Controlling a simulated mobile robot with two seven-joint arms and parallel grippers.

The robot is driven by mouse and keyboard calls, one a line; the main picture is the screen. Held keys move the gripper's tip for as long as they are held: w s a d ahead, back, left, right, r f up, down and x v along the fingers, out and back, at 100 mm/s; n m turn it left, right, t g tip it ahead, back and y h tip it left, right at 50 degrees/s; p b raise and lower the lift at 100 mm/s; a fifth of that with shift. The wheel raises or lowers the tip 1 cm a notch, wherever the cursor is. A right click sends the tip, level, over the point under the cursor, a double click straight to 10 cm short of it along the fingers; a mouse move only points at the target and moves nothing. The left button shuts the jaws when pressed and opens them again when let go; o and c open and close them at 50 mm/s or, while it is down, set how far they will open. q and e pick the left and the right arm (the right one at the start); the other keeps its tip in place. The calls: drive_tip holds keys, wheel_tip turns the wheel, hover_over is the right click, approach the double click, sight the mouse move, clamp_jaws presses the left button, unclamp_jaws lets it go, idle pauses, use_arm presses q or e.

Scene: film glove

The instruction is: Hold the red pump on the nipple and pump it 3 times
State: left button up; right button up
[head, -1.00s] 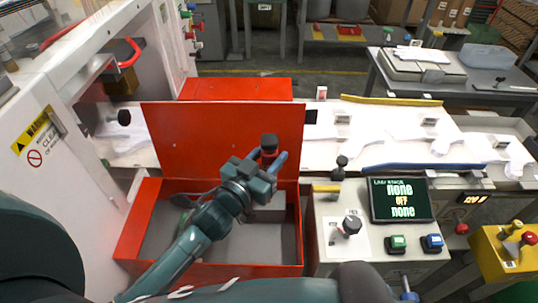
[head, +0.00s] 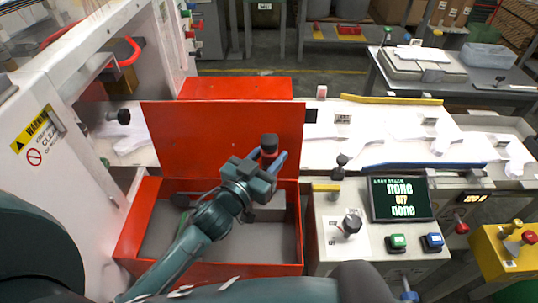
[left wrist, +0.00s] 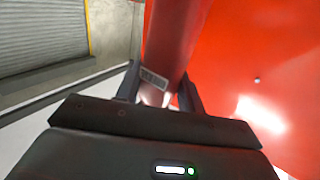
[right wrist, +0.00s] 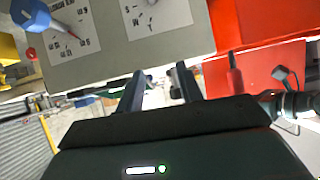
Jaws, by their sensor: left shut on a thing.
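The red pump (head: 269,147) has a dark cap and stands roughly upright in front of the raised red lid. My left gripper (head: 270,165) is shut on it; in the left wrist view the red pump (left wrist: 172,45) fills the gap between the fingers, with a small label near them. My right gripper (right wrist: 160,88) is open and empty in the right wrist view, below the grey control panel. In the head view only a bit of my right arm shows at the bottom. I cannot make out the nipple.
The open red box (head: 285,268) lies under my left arm, its lid (head: 220,135) raised behind. A control panel (head: 330,270) with knobs, a screen and buttons stands to the right. A yellow box (head: 495,265) is at far right. A white machine (head: 60,200) is at left.

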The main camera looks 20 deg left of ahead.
drive_tip(key=shift+c, duration=0.6)
clamp_jaws()
drive_tip(key=shift+d+r, duration=0.1)
idle(1.1)
drive_tip(key=shift+n+y, duration=0.4)
drive_tip(key=shift+y, duration=0.1)
drive_tip(key=w+a+r, duration=0.1)
drive_tip(key=w+r, duration=0.1)
drive_tip(key=w+a+r, duration=0.1)
drive_tip(key=w+r, duration=0.1)
drive_tip(key=w+a+r, duration=0.2)
drive_tip(key=shift+w+a+r, duration=0.1)
drive_tip(key=shift+w+r, duration=0.1)
drive_tip(key=shift+w, duration=0.15)
drive_tip(key=w+a+r+n+g+y, duration=0.1)
drive_tip(key=w+a+r+n+g, duration=0.1)
drive_tip(key=a+r+n, duration=0.3)
drive_tip(key=w+a+r+n+g+y, duration=0.1)
drive_tip(key=w+a+r+n+g, duration=0.1)
drive_tip(key=w+a+r+n, duration=0.3)
drive_tip(key=w+a+r+n+g, duration=0.2)
drive_tip(key=a+r+n, duration=0.4)
drive_tip(key=a+r, duration=0.6)
wheel_tip(320, 180, up, 2)
drive_tip(key=shift+w+r+y, duration=0.25)
drive_tip(key=shift+w+y, duration=0.15)
drive_tip(key=shift+w, duration=0.4)
